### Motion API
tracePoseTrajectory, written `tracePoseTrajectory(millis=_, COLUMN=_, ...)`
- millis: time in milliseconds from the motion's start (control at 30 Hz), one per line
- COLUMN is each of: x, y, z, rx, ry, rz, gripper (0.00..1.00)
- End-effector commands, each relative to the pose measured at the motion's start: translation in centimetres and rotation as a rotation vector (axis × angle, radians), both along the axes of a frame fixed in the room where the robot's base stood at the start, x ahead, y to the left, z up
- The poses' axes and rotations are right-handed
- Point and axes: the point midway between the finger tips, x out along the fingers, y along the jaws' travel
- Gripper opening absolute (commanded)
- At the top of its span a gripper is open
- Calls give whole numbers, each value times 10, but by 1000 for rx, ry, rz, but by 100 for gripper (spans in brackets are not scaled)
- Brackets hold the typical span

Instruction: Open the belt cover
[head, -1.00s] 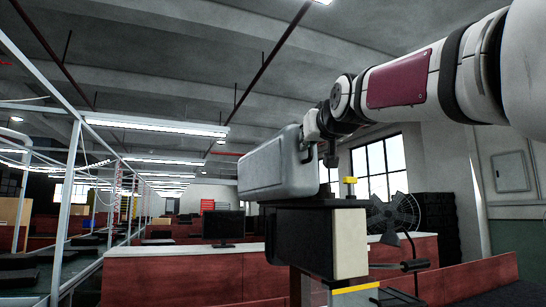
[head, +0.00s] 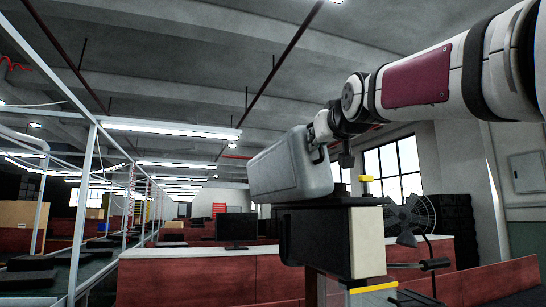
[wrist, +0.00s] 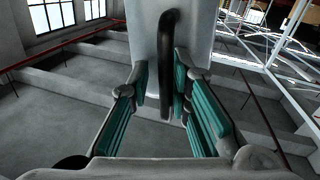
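The belt cover (head: 284,167) is a grey, rounded box-like lid on top of a black and cream machine (head: 332,240). It sits tilted, its lower left edge a little above the machine top. A black loop handle is on its right end; in the wrist view the handle (wrist: 167,45) runs down between my fingers. My gripper (wrist: 162,100) has teal pads on both sides of the handle. The handle is close to the right pads, with a gap to the left ones, so the fingers look open around it. In the head view my gripper (head: 322,133) is at the cover's upper right.
A yellow-topped post (head: 366,186) stands just right of the cover, with a fan (head: 410,218) beyond it. A red counter with a white top (head: 190,252) and a monitor (head: 236,230) are behind. A metal frame (head: 85,200) is at left. Space above the cover is clear.

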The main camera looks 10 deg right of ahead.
Motion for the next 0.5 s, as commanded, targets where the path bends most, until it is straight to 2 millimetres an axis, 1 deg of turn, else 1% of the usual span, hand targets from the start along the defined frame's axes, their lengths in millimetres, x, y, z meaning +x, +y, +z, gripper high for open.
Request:
tracePoseTrajectory(millis=167, x=-1, y=0, z=0, rx=-1, ry=0, rz=0, gripper=17)
tracePoseTrajectory(millis=267, x=-7, y=0, z=1, rx=-1, ry=-1, rz=0, gripper=17)
tracePoseTrajectory(millis=367, x=-21, y=0, z=1, rx=-1, ry=-3, rz=-1, gripper=17)
tracePoseTrajectory(millis=467, x=-40, y=0, z=0, rx=-1, ry=-3, rz=-1, gripper=17)
tracePoseTrajectory(millis=500, x=-49, y=1, z=1, rx=-1, ry=-4, rz=0, gripper=17)
